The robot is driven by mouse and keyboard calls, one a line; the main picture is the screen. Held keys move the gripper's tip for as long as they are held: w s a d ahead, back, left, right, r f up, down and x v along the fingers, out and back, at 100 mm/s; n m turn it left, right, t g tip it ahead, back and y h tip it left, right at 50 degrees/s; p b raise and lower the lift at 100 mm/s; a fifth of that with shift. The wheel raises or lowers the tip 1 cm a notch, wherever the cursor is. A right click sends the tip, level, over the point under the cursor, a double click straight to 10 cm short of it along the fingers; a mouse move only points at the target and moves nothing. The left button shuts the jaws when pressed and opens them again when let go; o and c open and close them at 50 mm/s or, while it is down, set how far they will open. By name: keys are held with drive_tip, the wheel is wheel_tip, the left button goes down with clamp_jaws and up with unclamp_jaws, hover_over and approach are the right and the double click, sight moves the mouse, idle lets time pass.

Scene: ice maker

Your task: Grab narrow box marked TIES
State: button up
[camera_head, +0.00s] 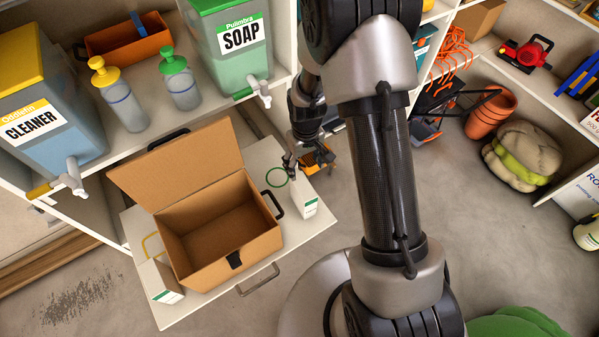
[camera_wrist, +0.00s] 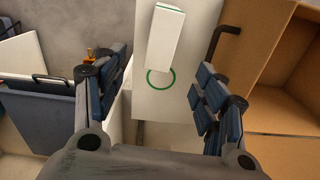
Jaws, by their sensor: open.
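A narrow white box (camera_head: 305,196) with a green edge stands on the right part of the pull-out shelf. It also shows in the wrist view (camera_wrist: 164,40), top centre. A second narrow white box (camera_head: 160,281) with a green mark stands at the shelf's left front corner. I cannot read TIES on either. My gripper (camera_head: 289,168) is above and behind the right box in the head view. In the wrist view its fingers (camera_wrist: 162,66) are spread apart with nothing between them, on either side of a green ring (camera_wrist: 160,79) lying next to the box.
An open cardboard box (camera_head: 258,246) with a dark handle stands left of the narrow box. The white pull-out shelf (camera_head: 315,222) bears them. CLEANER (camera_head: 45,160) and SOAP (camera_head: 233,72) dispensers stand on the shelf above. A dark bin (camera_wrist: 40,110) shows at left in the wrist view.

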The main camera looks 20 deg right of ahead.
sight(304, 185)
wheel_tip(304, 185, down, 14)
drive_tip(key=b, duration=0.3)
drive_tip(key=shift+r, duration=0.15)
drive_tip(key=shift+s+a+f+b, duration=0.1)
drive_tip(key=shift+f+b, duration=0.4)
drive_tip(key=shift+f, duration=0.85)
drive_tip(key=shift+a+f+b, duration=0.1)
drive_tip(key=shift+f+b, duration=0.35)
drive_tip(key=shift+f, duration=0.85)
drive_tip(key=shift+c, duration=0.4)
drive_tip(key=c, duration=1.1)
drive_tip(key=shift+r, duration=0.1)
drive_tip(key=shift+c, duration=0.2)
